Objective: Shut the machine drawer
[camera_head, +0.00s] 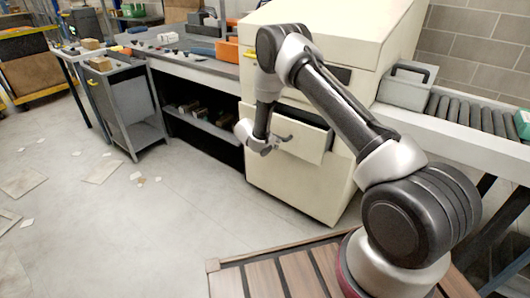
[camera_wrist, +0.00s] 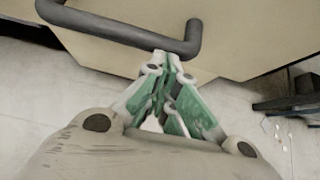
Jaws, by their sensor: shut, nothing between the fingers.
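The cream machine (camera_head: 300,180) stands in the middle of the head view. Its drawer (camera_head: 308,143) has a cream front that stands out from the body, with a dark gap above it. My gripper (camera_head: 284,139) is in front of the drawer and partly overlaps it in the picture. In the wrist view, a dark bar handle (camera_wrist: 120,30) crosses the cream drawer front (camera_wrist: 245,40). My gripper (camera_wrist: 165,58) is shut and empty, its tips just below the handle's right part. I cannot tell whether they touch it.
A roller conveyor (camera_head: 470,112) and a grey box (camera_head: 407,87) are on the right. A workbench (camera_head: 190,62) adjoins the machine on the left, with a grey cabinet (camera_head: 130,105) beside it. The floor at front left is open, with scattered flat sheets (camera_head: 103,170).

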